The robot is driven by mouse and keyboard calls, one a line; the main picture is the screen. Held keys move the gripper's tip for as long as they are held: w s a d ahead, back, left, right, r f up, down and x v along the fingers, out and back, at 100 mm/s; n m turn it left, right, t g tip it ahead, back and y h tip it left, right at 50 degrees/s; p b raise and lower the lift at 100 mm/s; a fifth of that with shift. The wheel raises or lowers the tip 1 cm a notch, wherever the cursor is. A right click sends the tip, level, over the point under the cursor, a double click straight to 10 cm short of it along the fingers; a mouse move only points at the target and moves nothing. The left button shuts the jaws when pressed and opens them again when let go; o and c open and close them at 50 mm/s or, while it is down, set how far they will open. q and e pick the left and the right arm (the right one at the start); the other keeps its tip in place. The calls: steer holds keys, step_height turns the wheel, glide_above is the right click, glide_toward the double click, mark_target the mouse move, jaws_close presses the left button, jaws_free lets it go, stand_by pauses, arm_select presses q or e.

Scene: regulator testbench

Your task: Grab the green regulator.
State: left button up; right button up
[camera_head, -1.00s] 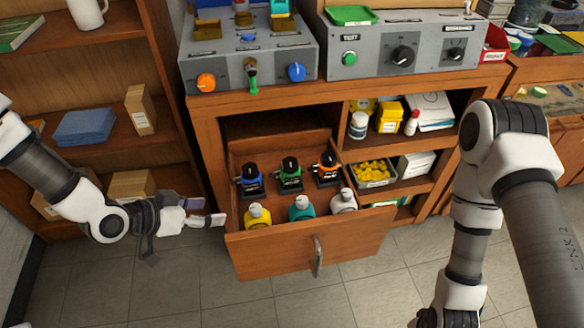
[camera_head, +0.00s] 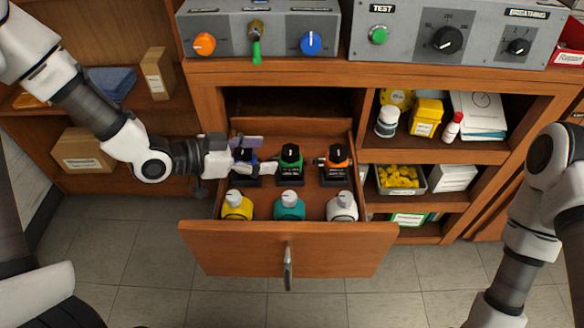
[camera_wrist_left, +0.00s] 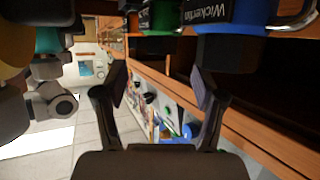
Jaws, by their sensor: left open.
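The green regulator (camera_head: 290,158) stands in the back row of the open drawer, between the blue regulator (camera_head: 246,156) and the orange regulator (camera_head: 338,158). My left gripper (camera_head: 264,155) is open and empty, over the blue regulator, with its fingertips just left of the green one. The fingers partly hide the blue regulator. In the left wrist view, the open fingers (camera_wrist_left: 160,88) show with nothing between them. The green regulator (camera_wrist_left: 160,16) and the blue regulator (camera_wrist_left: 237,16) are at the top edge, partly cut off. My right gripper is out of view.
Yellow (camera_head: 237,207), teal (camera_head: 289,207) and white (camera_head: 342,207) bottles stand in front of the regulators. The drawer front (camera_head: 330,250) sticks out over the floor. The cabinet top edge (camera_head: 290,80) with control boxes is behind. Shelves are at right.

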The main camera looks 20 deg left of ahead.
mark_target(284, 152)
arm_select(q)
steer(key=b+x, duration=0.1)
steer(key=x, duration=0.4)
steer(key=shift+w+f+b, duration=0.1)
steer(key=shift+w+b, duration=0.1)
steer(key=shift+b, duration=0.15)
steer(key=shift+w+d, duration=0.3)
steer(key=shift+d, duration=0.05)
steer(key=shift+s+a, duration=0.1)
steer(key=shift+c, duration=1.3)
jaws_close()
